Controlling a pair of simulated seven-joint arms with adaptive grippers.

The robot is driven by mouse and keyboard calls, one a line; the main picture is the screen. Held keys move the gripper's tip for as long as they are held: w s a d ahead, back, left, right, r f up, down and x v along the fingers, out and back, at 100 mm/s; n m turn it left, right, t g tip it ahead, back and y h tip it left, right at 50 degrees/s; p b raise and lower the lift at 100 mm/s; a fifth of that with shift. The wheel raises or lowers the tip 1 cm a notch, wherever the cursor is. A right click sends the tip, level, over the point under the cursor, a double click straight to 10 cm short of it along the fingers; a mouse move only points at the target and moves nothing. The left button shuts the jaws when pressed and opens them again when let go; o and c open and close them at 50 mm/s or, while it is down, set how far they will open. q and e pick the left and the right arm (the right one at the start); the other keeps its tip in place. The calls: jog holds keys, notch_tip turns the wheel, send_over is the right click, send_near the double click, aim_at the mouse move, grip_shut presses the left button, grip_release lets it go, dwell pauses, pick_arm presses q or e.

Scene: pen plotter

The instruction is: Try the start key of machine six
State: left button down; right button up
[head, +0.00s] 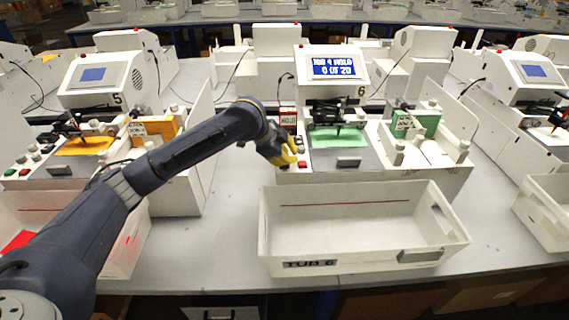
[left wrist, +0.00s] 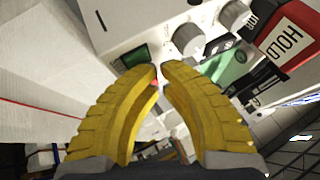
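Machine six (head: 345,160) stands in the middle of the head view, marked with a 6. Its blue screen (head: 334,67) shows white text that seems to end in "HOLD", with "0 OF 20" below. My left gripper (head: 288,161) is over the front left key panel and hides part of it. In the left wrist view its yellow fingertips (left wrist: 159,68) are together, with nothing seen held. A green key (left wrist: 133,57) lies just beyond the left fingertip; contact cannot be told. A red spot (left wrist: 155,83) shows between the fingers. My right gripper is not in view.
A red-and-white HOLD tag (left wrist: 287,35) stands near grey knobs (left wrist: 188,39). A white tub (head: 350,226) sits before the machine. Machine five (head: 105,85) is left, and another machine (head: 530,85) right. Bare grey table lies between them.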

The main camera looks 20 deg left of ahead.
pick_arm(q)
jog(key=shift+r, duration=0.85)
jog(key=shift+r, duration=0.1)
jog(key=shift+r, duration=2.4)
